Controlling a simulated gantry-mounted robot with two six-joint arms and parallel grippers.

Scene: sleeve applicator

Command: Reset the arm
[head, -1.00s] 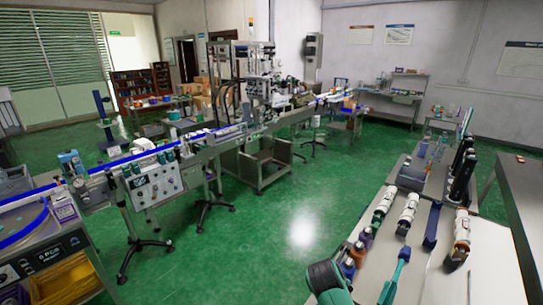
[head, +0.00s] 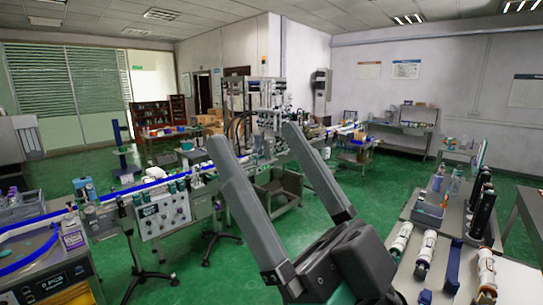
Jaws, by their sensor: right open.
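My right gripper (head: 270,150) is large in the lower middle of the head view. Its two long grey fingers point up and away, spread wide apart, with nothing between them. It is raised in front of the green floor and hides part of the conveyor line and machine behind it. My left gripper is not in view.
A bench (head: 408,268) on the right holds white cylinders (head: 426,254), a blue bar (head: 453,264), dark upright cylinders (head: 484,216) and a grey bin (head: 429,212). A conveyor machine (head: 160,214) runs from the left to the back. Green floor (head: 190,272) lies open between them.

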